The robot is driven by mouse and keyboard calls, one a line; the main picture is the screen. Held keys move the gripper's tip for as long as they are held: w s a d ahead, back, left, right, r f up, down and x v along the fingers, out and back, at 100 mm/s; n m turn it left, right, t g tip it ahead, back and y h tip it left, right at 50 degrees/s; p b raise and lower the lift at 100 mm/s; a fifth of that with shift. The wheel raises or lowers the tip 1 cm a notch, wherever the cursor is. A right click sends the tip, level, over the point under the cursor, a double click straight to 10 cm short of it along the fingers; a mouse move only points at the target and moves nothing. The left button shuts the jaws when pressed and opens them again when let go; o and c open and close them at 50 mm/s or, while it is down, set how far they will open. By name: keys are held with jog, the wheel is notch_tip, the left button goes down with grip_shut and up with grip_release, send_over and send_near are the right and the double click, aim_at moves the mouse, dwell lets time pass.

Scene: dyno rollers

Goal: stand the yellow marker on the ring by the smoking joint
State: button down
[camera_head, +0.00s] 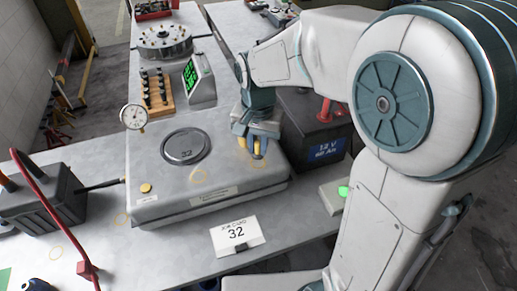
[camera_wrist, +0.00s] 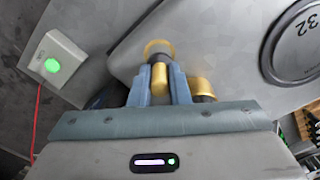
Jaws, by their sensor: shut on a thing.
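My gripper (camera_head: 257,148) is low over the right part of the grey metal housing (camera_head: 230,188). It is shut on a yellow marker, which shows between the fingers in the wrist view (camera_wrist: 160,78). The marker's far end lies in line with a tan ring (camera_wrist: 158,46) on the housing; I cannot tell whether it touches. A second yellow piece (camera_wrist: 202,88) with a dark base is just outside the right finger. No smoke is clearly visible.
A round lid marked 32 (camera_head: 184,146) and a dial gauge (camera_head: 134,117) are left of my gripper. A black battery (camera_head: 318,135) stands close on the right. A white card (camera_head: 237,236) and a green-button box (camera_head: 336,194) are in front.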

aim_at(258, 153)
jog(key=shift+f, duration=1.3)
jog(key=shift+f, duration=0.1)
jog(key=shift+f, duration=0.15)
jog(key=c, duration=1.4)
grip_release()
jog(key=shift+o, duration=0.2)
notch_tip(258, 153, up, 12)
jog(key=shift+r, duration=0.25)
jog(key=s+d+f+n+t, duration=0.1)
jog(key=s+d+f+n, duration=0.1)
jog(key=s+d, duration=0.4)
jog(key=s+d+f+n+t, duration=0.2)
jog(key=s+d+f, duration=0.1)
jog(key=s+d, duration=0.3)
jog(key=shift+s+f, duration=0.25)
jog(key=shift+s, duration=0.2)
